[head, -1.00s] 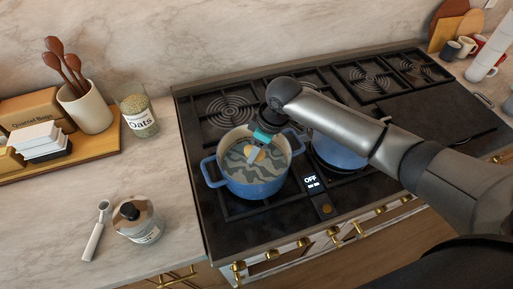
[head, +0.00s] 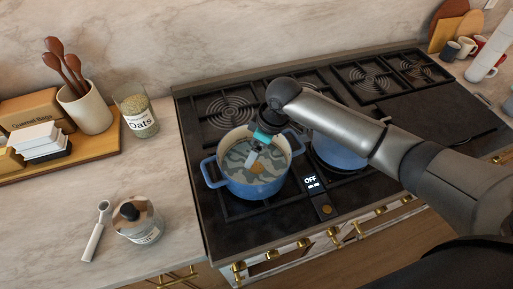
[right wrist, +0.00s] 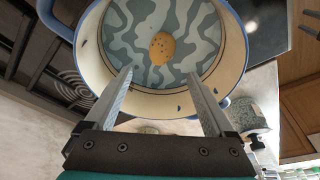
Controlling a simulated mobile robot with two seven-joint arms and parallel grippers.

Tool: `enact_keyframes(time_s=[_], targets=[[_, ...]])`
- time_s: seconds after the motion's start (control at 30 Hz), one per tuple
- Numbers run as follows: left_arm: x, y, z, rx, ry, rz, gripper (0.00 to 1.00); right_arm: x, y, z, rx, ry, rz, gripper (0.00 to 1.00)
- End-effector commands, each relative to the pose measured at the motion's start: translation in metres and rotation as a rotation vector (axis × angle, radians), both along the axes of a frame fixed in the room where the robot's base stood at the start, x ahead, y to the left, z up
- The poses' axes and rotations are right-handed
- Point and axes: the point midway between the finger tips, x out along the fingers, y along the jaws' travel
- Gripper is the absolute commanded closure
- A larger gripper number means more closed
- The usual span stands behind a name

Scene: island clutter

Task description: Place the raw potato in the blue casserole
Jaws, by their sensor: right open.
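The blue casserole (head: 258,189) stands on the front left of the stove, uncovered; it also shows in the right wrist view (right wrist: 88,62). The small yellow-brown potato (right wrist: 162,47) is inside it, against the grey wavy-patterned bottom; in the head view the potato (head: 257,168) is partly hidden by my finger. My right gripper (head: 251,161) points down into the casserole's opening. In the right wrist view its two fingers (right wrist: 159,76) are apart with nothing between them, and the potato lies beyond the tips. My left gripper is not in view.
A second blue pot (head: 338,151) stands right of the casserole, partly under my arm. On the left counter are an oats jar (head: 138,117), a glass bottle (head: 139,222), a white-handled utensil (head: 96,232) and a utensil crock (head: 86,107).

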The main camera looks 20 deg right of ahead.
Motion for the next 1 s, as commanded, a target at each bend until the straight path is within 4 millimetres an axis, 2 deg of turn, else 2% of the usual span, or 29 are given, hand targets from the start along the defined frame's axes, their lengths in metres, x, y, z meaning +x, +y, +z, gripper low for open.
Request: enact_keyframes(time_s=[0.27,0.7,0.9,1.0], targets=[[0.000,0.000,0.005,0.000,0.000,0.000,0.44,0.000,0.000,0.004,0.000,0.000,0.000,0.12],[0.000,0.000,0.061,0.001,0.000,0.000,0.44,0.000,0.001,0.054,0.001,0.000,0.000,0.12],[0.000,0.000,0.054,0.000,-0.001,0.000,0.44,0.000,0.000,0.069,0.001,-0.001,0.000,0.12],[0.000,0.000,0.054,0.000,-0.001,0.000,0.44,0.000,0.000,0.070,0.001,0.001,0.000,0.12]])
